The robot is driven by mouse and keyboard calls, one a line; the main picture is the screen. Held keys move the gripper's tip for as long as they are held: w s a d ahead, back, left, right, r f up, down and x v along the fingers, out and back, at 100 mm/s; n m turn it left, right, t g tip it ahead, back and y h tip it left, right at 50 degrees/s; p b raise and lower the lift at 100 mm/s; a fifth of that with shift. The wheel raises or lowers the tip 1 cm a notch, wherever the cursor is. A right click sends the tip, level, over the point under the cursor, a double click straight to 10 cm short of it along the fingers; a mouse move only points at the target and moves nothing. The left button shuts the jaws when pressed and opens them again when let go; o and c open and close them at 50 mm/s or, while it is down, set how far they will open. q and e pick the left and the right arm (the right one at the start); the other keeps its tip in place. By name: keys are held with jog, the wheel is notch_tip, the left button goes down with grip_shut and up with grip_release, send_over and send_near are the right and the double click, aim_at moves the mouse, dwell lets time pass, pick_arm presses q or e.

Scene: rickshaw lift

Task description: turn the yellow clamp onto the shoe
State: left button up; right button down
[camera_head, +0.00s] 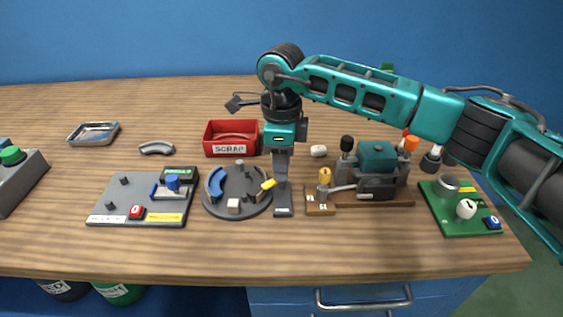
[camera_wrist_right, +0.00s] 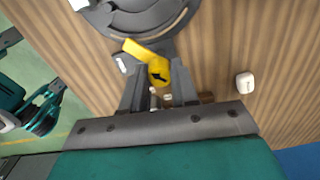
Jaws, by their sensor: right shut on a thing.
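The yellow clamp (camera_head: 268,184) sits at the right side of the round dark grey fixture (camera_head: 238,205). In the right wrist view the clamp (camera_wrist_right: 150,58) shows a flat lever and a round hub with a black arrow. My right gripper (camera_head: 272,183) points down over it; in the wrist view its fingers (camera_wrist_right: 160,88) are closed on the hub. The lever points to the upper left there. A blue curved shoe (camera_head: 216,184) lies on the left of the round fixture, apart from the lever. My left gripper is not in view.
A red scrap bin (camera_head: 231,149) stands behind the fixture. A grey board (camera_head: 120,202) with a blue clamp is to its left. A teal machine (camera_head: 377,160) and a green board (camera_head: 455,222) are to the right. The front table strip is clear.

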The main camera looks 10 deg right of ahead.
jog(key=m, duration=0.3)
jog(key=shift+m, duration=2.3)
jog(key=c, duration=0.9)
grip_release()
jog(key=shift+o, duration=0.2)
notch_tip(320, 180, up, 13)
